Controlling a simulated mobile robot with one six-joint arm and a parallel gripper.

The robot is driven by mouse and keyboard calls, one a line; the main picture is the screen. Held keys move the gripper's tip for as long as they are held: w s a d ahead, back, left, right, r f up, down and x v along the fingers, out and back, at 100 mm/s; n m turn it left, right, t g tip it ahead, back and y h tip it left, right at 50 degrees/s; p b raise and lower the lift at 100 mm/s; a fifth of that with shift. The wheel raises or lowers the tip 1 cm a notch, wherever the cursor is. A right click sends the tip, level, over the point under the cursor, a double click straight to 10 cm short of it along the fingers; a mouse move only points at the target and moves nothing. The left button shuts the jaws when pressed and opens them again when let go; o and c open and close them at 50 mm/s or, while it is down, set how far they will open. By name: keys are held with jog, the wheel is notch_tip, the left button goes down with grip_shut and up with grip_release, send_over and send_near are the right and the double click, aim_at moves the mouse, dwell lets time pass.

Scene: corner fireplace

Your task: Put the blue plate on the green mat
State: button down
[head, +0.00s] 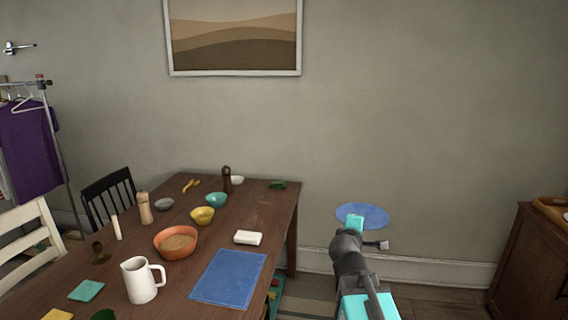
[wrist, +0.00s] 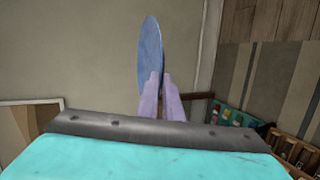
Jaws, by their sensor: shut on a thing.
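The blue plate (head: 369,213) is held in the air right of the table, in front of the wall. My gripper (head: 355,226) is shut on its near edge. In the wrist view the plate (wrist: 151,50) shows nearly edge-on, pinched between the two pale fingers (wrist: 160,85). No large green mat is plain to see. A small flat teal-green square (head: 86,290) lies on the table at the front left, and a small dark green thing (head: 278,184) is at the far right corner; I cannot tell if either is the mat.
The wooden table (head: 185,258) carries a blue rectangular mat (head: 228,278), a white jug (head: 141,282), an orange bowl (head: 176,254), a white block (head: 247,238) and several smaller things. A wooden cabinet (head: 530,262) stands at the right. Open floor lies between them.

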jog(key=w+a+r+n+t+y, duration=0.1)
jog(key=a+r+n+y, duration=0.3)
jog(key=a+y, duration=0.1)
jog(key=shift+w+a+r, duration=0.3)
jog(key=shift+w+a, duration=0.05)
jog(key=shift+a, duration=0.3)
jog(key=shift+n, duration=0.3)
jog(key=shift+s, duration=0.1)
